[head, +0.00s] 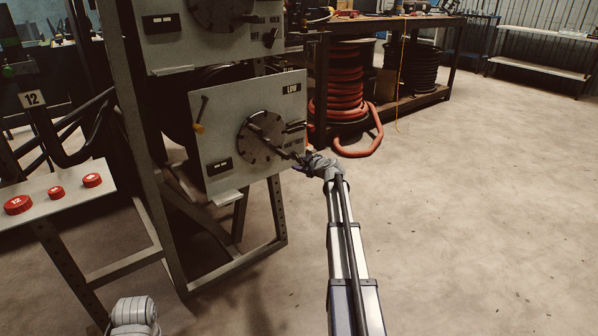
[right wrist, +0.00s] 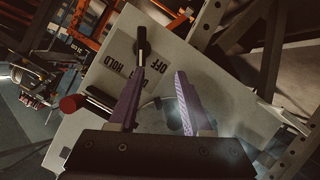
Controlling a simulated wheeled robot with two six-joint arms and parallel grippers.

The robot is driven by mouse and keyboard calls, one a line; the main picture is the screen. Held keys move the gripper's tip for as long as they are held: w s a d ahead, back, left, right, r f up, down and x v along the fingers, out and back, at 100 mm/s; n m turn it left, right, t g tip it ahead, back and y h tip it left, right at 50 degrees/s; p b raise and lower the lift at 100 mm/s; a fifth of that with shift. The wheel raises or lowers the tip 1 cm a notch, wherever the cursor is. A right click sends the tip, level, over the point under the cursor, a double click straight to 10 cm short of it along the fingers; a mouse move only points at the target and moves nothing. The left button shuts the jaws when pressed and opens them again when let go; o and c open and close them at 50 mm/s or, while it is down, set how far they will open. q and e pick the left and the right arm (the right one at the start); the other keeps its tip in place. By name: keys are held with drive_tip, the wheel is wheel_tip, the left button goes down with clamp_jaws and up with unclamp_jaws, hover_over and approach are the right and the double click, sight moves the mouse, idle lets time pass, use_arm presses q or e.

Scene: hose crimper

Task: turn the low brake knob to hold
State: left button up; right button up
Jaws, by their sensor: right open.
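The low reel panel (head: 222,122), labelled LOW (head: 291,88), is a pale plate with a round dark disc (head: 262,138). In the right wrist view, a black brake knob (right wrist: 142,47) with a long grip stands on this panel by the printed words OFF (right wrist: 160,62) and HOLD (right wrist: 117,57). I cannot tell which word it points to. My right gripper (head: 301,160) is at the panel's lower right and covers part of that area. In the right wrist view the right gripper (right wrist: 156,76) is open, nothing visibly clamped between its fingers. My left gripper is out of view.
A red-ended black handle (right wrist: 72,103) lies close left of the fingers. A steel frame (head: 150,150) carries the panels. Red buttons (head: 56,193) sit on a shelf at left. The floor (head: 470,200) at right is clear.

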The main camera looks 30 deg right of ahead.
sight(298, 158)
drive_tip(key=shift+h, duration=0.4)
drive_tip(key=shift+w+d+f+b, duration=0.45)
drive_tip(key=shift+w+d, duration=0.25)
drive_tip(key=shift+w, duration=0.5)
drive_tip(key=shift+w+d+f+b, duration=0.5)
drive_tip(key=shift+w+d, duration=0.15)
drive_tip(key=shift+w, duration=0.55)
drive_tip(key=shift+w+d+f+b, duration=0.45)
drive_tip(key=shift+w+d, duration=0.25)
drive_tip(key=shift+w, duration=0.5)
drive_tip(key=shift+r, duration=0.1)
clamp_jaws()
